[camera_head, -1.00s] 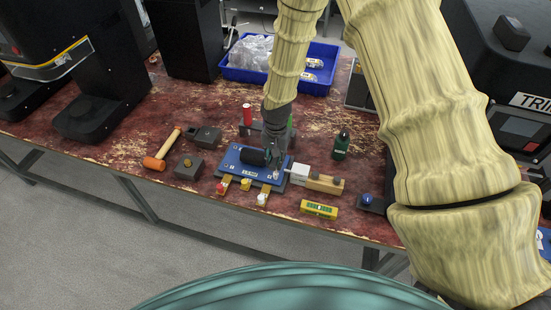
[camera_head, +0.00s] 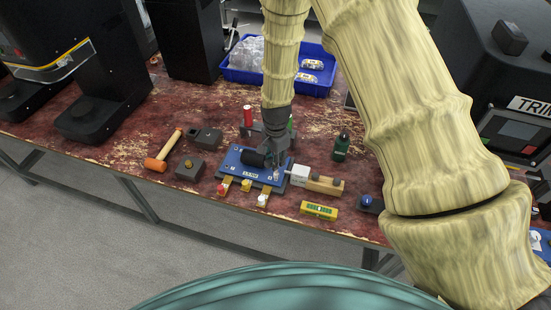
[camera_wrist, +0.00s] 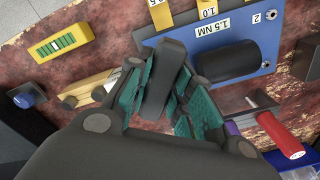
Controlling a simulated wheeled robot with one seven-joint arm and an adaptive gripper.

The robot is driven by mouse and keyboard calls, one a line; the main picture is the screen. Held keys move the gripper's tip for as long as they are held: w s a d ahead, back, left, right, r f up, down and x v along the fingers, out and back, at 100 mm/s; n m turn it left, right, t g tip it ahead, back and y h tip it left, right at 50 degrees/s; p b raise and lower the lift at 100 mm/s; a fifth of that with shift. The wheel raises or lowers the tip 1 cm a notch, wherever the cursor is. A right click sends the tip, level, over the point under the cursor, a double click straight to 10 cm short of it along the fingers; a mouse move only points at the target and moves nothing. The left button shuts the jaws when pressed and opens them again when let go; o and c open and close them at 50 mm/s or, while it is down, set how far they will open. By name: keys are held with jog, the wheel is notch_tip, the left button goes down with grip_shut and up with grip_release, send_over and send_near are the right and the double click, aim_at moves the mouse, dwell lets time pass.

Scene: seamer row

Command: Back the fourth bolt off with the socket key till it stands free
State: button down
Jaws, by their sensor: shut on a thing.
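My gripper (camera_head: 276,158) is over the right end of the blue plate (camera_head: 235,165). In the wrist view its teal-padded fingers (camera_wrist: 165,100) are shut on a dark grey bar (camera_wrist: 168,70), which I take for the socket key. In the head view a small pale post (camera_head: 276,175) stands at the plate's right front corner, below my gripper. I cannot tell whether it is the fourth bolt or the key's end. A black cylinder (camera_head: 254,158) lies on the plate.
A rack with a red handle (camera_head: 247,115) stands behind the plate. A mallet (camera_head: 163,152) and grey blocks lie left. A green bottle (camera_head: 342,146) stands right.

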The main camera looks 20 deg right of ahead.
jog(key=shift+m, duration=0.4)
jog(key=shift+r, duration=0.1)
jog(key=shift+f, duration=0.55)
dwell(1.2)
jog(key=shift+n, duration=1.9)
jog(key=n, duration=0.3)
jog(key=shift+s+n, duration=0.1)
jog(key=shift+n, duration=0.3)
jog(key=n, duration=0.3)
jog(key=shift+d+n+p, duration=0.1)
jog(key=shift+n+p, duration=0.2)
jog(key=shift+n, duration=0.1)
